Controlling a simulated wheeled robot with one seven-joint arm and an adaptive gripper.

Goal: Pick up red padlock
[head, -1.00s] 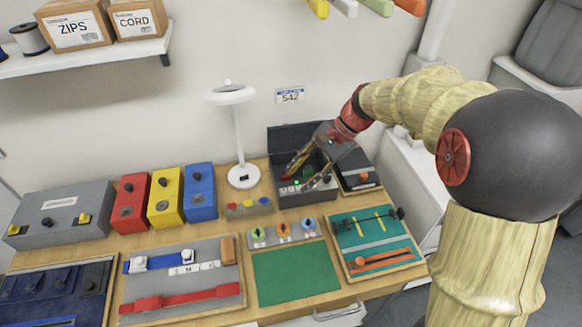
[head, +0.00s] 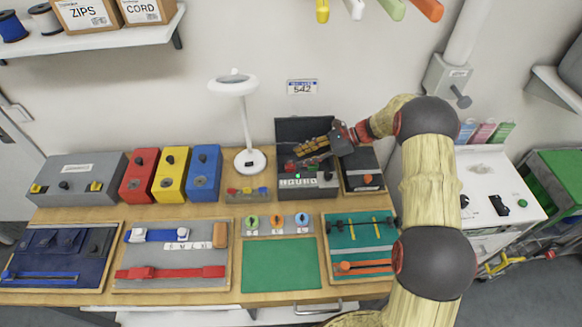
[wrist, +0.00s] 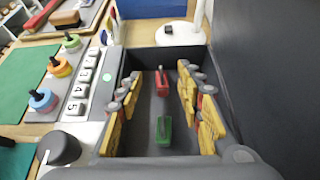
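The red padlock (wrist: 162,82) stands on the floor of the open dark grey box (head: 318,189), which has a keypad on its front. A green padlock (wrist: 164,130) sits in the same box, nearer the bottom of the wrist view. My gripper (wrist: 157,78) is open, its yellow fingers spread to the left and right of the red padlock, with gaps on both sides. Nothing is held. In the head view my gripper (head: 299,156) is over the box, and the padlocks cannot be made out there.
The box's raised lid (head: 305,130) stands behind, and shows as a dark wall at right in the wrist view. A white lamp (head: 248,160) stands left of the box. Coloured knobs (head: 276,222) and a green mat (head: 281,264) lie in front.

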